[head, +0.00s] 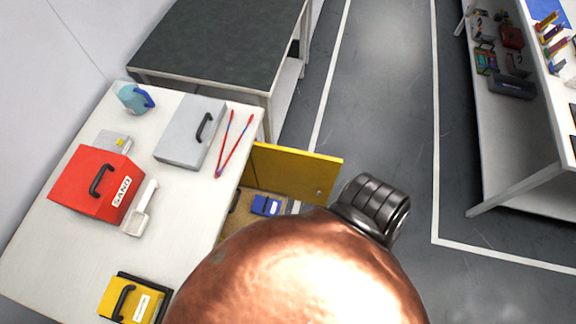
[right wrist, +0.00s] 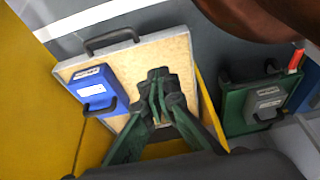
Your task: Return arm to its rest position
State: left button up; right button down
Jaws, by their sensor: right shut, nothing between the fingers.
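My right gripper (right wrist: 158,115) shows in the right wrist view with its dark fingers closed together and nothing between them. It appears in front of a wooden-surfaced drawer or tray (right wrist: 172,62) with a dark handle. A blue labelled block (right wrist: 97,90) with a dark handle lies on that wooden surface, left of the fingers and apart from them. The blue block also shows in the head view (head: 265,205), beside the open yellow door (head: 297,172). My copper-coloured arm covers the lower middle of the head view and hides the right gripper. My left gripper is not in view.
A white table (head: 60,235) holds a red SAND box (head: 92,185), a grey case (head: 188,132), red tongs (head: 233,145), a scoop (head: 138,212) and a yellow case (head: 135,300). A green case (right wrist: 255,105) stands right of the gripper. Open floor (head: 380,100) lies beyond.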

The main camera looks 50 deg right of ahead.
jog(key=shift+p+v, duration=0.65)
jog(key=shift+v, duration=0.35)
jog(key=s+d+f+m+g, duration=0.1)
jog(key=s+d+f, duration=0.1)
jog(key=s, duration=0.5)
jog(key=s+d+f+m+g+h, duration=0.1)
jog(key=s+d+f, duration=0.2)
jog(key=s, duration=0.5)
jog(key=s+d+f+m, duration=0.1)
jog(key=s+d+f, duration=0.1)
jog(key=s+d, duration=0.3)
jog(key=s, duration=0.2)
jog(key=shift+s+f+g+h, duration=0.3)
jog(key=shift+s+g, duration=0.05)
jog(key=shift+g, duration=0.05)
